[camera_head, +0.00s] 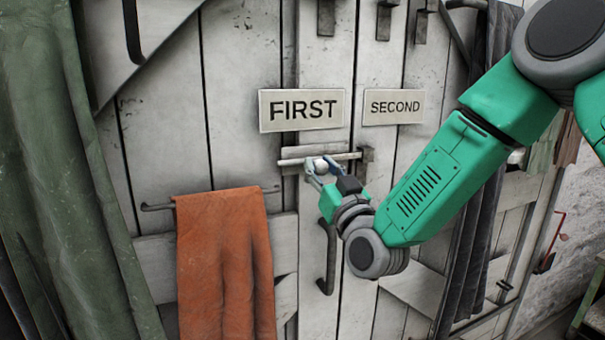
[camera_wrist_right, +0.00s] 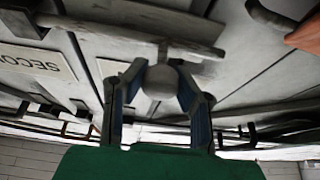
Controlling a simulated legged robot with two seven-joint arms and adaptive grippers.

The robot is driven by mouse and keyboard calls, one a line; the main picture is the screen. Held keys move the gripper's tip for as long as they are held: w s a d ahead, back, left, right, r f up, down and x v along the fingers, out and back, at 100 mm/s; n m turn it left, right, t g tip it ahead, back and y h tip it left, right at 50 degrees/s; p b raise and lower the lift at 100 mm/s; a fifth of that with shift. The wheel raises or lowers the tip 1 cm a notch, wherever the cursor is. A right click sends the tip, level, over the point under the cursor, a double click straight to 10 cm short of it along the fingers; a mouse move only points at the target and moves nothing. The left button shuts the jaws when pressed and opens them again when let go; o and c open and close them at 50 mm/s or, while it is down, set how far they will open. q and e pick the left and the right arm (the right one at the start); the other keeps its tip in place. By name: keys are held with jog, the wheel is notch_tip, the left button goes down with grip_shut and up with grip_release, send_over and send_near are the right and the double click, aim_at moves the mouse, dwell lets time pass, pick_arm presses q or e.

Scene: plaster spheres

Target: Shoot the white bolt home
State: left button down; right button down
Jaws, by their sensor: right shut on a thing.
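The white bolt (camera_head: 300,160) lies level across the seam of the white plank doors, below the FIRST sign (camera_head: 302,109). Its right end reaches the dark keeper (camera_head: 366,157) on the right-hand door. My right gripper (camera_head: 320,168) is shut on the bolt's round knob, which shows white between the fingers. In the right wrist view the knob (camera_wrist_right: 161,82) sits between the two fingers of the gripper (camera_wrist_right: 160,95), and the bolt's bar (camera_wrist_right: 130,33) runs behind it. My left gripper is not in view.
The SECOND sign (camera_head: 394,107) is on the right-hand door. An orange cloth (camera_head: 225,265) hangs from a rail at left, below the bolt. A dark door handle (camera_head: 328,262) is just under my right gripper. Green cloth (camera_head: 50,150) hangs at far left, and dark cloth (camera_head: 470,250) at right.

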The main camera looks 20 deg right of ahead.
jog(key=d, duration=0.4)
jog(key=shift+w, duration=0.15)
jog(key=c, duration=1.2)
grip_release()
jog(key=shift+a, duration=0.15)
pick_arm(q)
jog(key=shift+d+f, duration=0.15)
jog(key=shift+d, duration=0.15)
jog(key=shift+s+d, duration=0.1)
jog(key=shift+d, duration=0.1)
pick_arm(e)
jog(key=shift+d+f, duration=0.1)
jog(key=shift+d, duration=0.15)
jog(key=shift+v, duration=6.1)
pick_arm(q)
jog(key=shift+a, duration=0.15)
pick_arm(e)
jog(key=shift+a, duration=0.1)
